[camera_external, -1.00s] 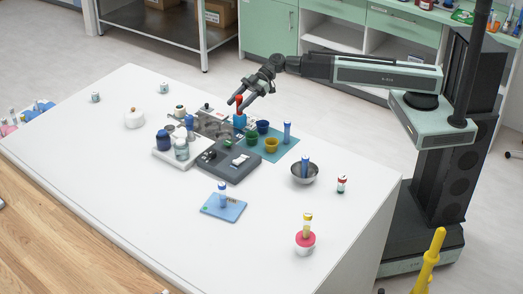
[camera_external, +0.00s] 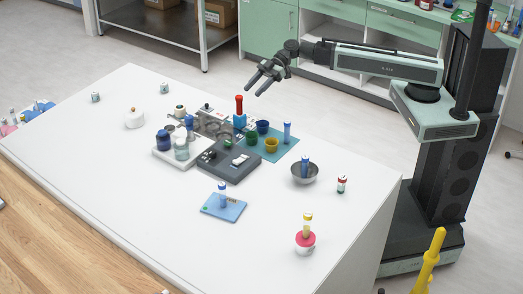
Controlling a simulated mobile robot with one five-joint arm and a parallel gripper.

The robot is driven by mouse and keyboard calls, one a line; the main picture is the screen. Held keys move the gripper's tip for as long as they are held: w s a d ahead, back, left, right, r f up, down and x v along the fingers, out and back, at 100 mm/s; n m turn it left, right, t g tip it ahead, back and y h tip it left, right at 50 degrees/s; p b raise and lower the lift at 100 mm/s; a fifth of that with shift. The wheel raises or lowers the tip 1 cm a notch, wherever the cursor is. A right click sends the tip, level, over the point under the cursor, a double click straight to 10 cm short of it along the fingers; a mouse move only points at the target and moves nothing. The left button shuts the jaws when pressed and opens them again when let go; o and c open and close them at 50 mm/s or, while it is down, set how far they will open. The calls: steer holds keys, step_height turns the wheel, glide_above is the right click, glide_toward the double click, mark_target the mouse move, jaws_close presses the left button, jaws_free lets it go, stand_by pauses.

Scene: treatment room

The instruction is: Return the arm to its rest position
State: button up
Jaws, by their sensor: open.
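My gripper (camera_external: 257,88) is open and empty. It hangs in the air above the far edge of the white table (camera_external: 110,150), to the right of and higher than a red-topped tube (camera_external: 239,104). My arm reaches left from its column at the right side of the picture, with its upper link roughly level. The red-topped tube stands upright in a blue holder (camera_external: 239,121), apart from the fingers.
Near the gripper are a teal mat (camera_external: 287,147) with small cups and a blue-capped tube, a grey device (camera_external: 229,168), and a white tray with jars. A metal bowl (camera_external: 305,173) stands to the right. Green cabinets (camera_external: 268,30) are behind. The table's left part is mostly clear.

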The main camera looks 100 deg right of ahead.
steer(key=s+a+f+g, duration=0.1)
steer(key=a, duration=0.1)
steer(key=s+a+f+m+g+h+p, duration=0.1)
steer(key=s+a+f, duration=0.1)
steer(key=s+a+f+g, duration=0.1)
steer(key=a+f+g, duration=0.1)
steer(key=shift+s+a+f, duration=0.1)
steer(key=shift+s+a, duration=0.05)
steer(key=shift+a, duration=0.15)
steer(key=s+f, duration=0.1)
steer(key=s+a+f+m+g+h, duration=0.1)
steer(key=s+a+f+m+g+h+p, duration=0.1)
steer(key=shift+s, duration=0.25)
steer(key=s+a+f+m+g+h, duration=0.1)
steer(key=s, duration=0.2)
steer(key=s+f+m+g+h, duration=0.1)
steer(key=s+g+h, duration=0.1)
steer(key=s, duration=0.1)
steer(key=s+a+f+m+g+h, duration=0.1)
steer(key=s+m+h, duration=0.1)
steer(key=s, duration=0.1)
steer(key=shift+a+g+p, duration=0.3)
steer(key=shift+a+p, duration=0.05)
steer(key=shift+p, duration=0.05)
